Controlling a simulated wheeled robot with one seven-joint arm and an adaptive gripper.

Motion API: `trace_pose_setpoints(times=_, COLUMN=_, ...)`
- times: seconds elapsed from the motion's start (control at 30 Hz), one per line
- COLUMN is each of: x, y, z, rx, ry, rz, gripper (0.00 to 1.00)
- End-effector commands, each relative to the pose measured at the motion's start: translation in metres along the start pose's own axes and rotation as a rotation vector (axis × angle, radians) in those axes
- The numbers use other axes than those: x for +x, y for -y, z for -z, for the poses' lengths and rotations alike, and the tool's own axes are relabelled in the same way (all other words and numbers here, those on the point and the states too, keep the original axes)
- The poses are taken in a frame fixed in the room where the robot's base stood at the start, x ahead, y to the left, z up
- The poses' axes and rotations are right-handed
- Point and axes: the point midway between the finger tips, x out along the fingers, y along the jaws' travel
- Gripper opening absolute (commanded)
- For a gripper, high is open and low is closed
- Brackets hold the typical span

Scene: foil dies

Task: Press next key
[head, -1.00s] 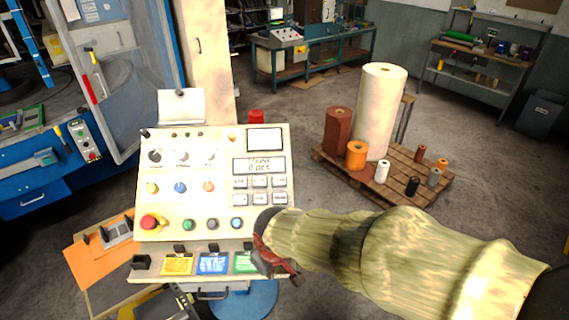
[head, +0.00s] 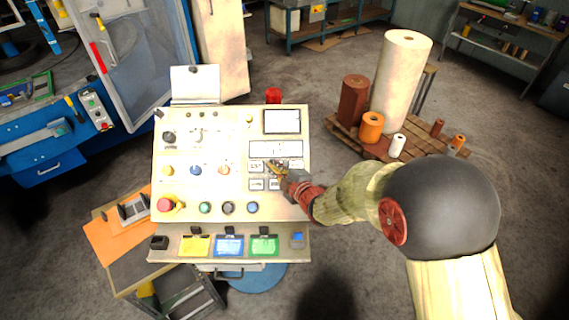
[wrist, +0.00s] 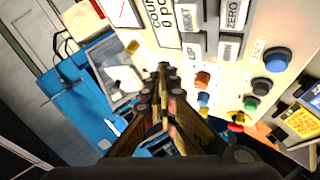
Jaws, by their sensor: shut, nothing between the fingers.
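My gripper (head: 272,168) is shut and empty, over the keypad of the cream control panel (head: 235,205). In the head view its tip lies across the upper key row, just below the display (head: 276,149), and hides part of it. In the wrist view the shut fingertips (wrist: 163,70) point up the picture towards the keys. A key whose label seems to read NEXT (wrist: 190,14) is at the top edge there, beside a ZERO key (wrist: 234,14). I cannot tell whether the tip touches a key.
Round buttons, including a yellow one (head: 168,171) and a red mushroom button (head: 165,204), lie left of and below the keypad. A pallet with rolls (head: 372,150) stands behind at right.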

Motion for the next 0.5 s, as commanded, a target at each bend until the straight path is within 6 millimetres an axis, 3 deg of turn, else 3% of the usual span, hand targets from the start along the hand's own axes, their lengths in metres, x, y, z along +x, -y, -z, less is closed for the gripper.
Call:
trace_pose_setpoints(times=0.1, x=-0.0004, y=-0.0083, z=0.0060, rx=-0.049, ry=-0.022, rz=-0.032, gripper=0.00)
trace_pose_setpoints(times=0.5, x=0.0000, y=-0.0076, z=0.0050, rx=-0.062, ry=-0.019, rz=-0.030, gripper=0.00)
